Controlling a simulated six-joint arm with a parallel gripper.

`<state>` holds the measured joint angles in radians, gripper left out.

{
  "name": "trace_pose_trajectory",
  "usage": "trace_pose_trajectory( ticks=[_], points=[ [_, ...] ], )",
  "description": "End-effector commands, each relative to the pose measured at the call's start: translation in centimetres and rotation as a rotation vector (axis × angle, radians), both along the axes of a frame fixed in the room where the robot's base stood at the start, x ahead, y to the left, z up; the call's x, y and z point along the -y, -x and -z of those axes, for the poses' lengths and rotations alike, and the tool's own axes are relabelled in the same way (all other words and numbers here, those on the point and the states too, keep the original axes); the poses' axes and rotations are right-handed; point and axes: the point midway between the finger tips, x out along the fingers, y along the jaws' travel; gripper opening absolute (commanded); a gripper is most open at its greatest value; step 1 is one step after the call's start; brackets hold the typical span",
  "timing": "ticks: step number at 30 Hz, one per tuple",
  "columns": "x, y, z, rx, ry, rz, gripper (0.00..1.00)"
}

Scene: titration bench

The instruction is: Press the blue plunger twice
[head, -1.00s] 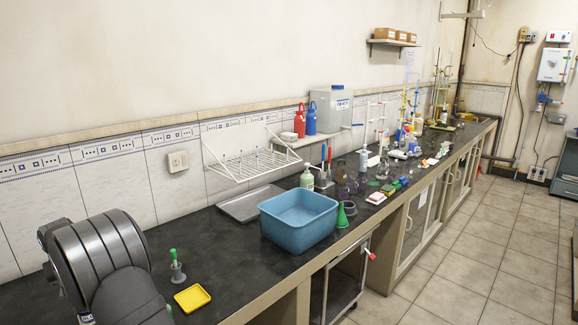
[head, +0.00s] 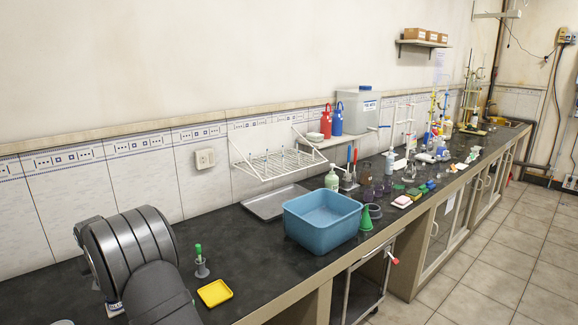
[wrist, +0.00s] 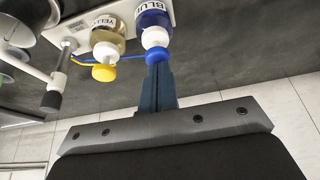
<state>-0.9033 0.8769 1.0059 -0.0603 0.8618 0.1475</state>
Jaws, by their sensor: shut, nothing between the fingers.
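In the wrist view, the blue plunger (wrist: 156,55) shows as a round blue cap at the end of a white neck on the bottle labelled BLUE (wrist: 153,18). My gripper (wrist: 159,67) is shut and empty, its dark fingers pointing at the blue plunger. The fingertips meet its edge in the picture; I cannot tell whether they touch it. In the head view my gripper and the blue plunger cannot be made out.
A white-and-dark cylindrical fitting (wrist: 52,98) is left of the bottles in the wrist view.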

Motion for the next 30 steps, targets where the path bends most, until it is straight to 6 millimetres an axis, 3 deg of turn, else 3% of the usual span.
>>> trace_pose_trajectory(
  ticks=[16,30],
  points=[
    [0.0,0.0,1.0,-0.001,0.001,0.0,0.0],
    [0.0,0.0,-1.4,-0.001,0.001,0.0,0.0]
  ],
)
